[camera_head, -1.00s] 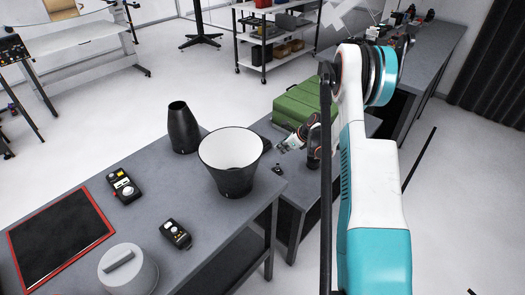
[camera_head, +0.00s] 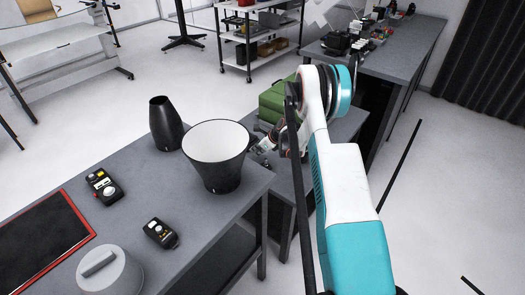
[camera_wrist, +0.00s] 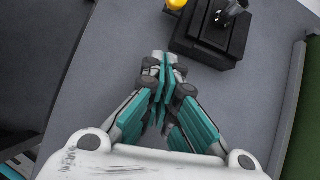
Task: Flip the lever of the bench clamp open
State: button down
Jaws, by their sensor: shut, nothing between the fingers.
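In the wrist view, a black blocky fixture with a stepped base (camera_wrist: 207,42) stands at the top. A metallic and dark upright piece (camera_wrist: 231,12) is on it, cut by the top edge; this looks like the bench clamp and its lever, but I cannot tell how the lever is set. My gripper (camera_wrist: 160,62) is shut and empty, its fingertips just left of and below the fixture in the picture, apart from it. In the head view my gripper (camera_head: 263,146) is small beside the black-and-white bucket, and the clamp cannot be made out clearly.
A yellow piece (camera_wrist: 177,4) lies at the wrist view's top edge. A green case (camera_head: 272,103) sits on the bench behind. The black-and-white bucket (camera_head: 214,172) and a black vase (camera_head: 165,124) stand on the nearer table. Bare grey bench top (camera_wrist: 95,85) is left of my gripper.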

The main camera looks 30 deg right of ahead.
jog(key=shift+w+a+r+b, duration=0.25)
jog(key=shift+w+a+r, duration=0.25)
jog(key=shift+w, duration=0.2)
jog(key=shift+w+a+r+b, duration=0.2)
jog(key=shift+w+a+r, duration=0.2)
jog(key=shift+w, duration=0.25)
jog(key=shift+r, duration=0.1)
jog(key=shift+w+r+g+h+p, duration=0.2)
jog(key=shift+g+h+p, duration=0.1)
jog(key=shift+g, duration=0.5)
jog(key=shift+w+r+g, duration=0.1)
jog(key=shift+r+g, duration=0.05)
jog(key=shift+g, duration=0.15)
